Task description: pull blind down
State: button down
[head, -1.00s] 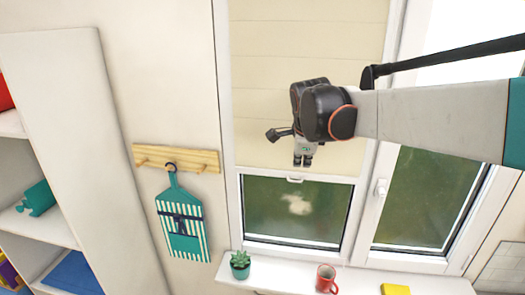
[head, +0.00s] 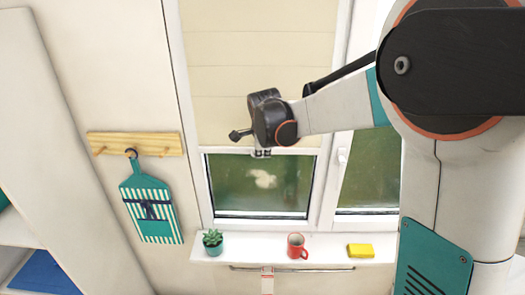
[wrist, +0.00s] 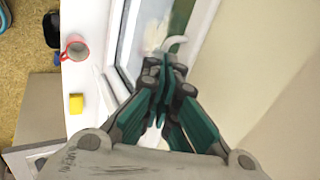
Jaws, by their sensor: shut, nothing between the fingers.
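In the wrist view the blind (wrist: 270,80) fills the right side. My gripper (head: 262,153) is at the blind's bottom bar in the head view, hiding the handle there. In the wrist view my gripper (wrist: 165,66) has its fingers shut together, with nothing seen between them. I cannot tell whether they touch the handle.
The white sill (head: 330,241) below holds a potted succulent (head: 212,241), a red mug (head: 297,246) and a yellow block (head: 360,251). A striped teal board (head: 151,208) hangs from a wooden rack (head: 136,143) at left. A rail (head: 315,268) runs below the sill.

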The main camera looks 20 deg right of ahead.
notch_tip(320, 180, down, 44)
jog(key=b, duration=3)
jog(key=shift+s, duration=0.1)
jog(key=shift+r, duration=0.1)
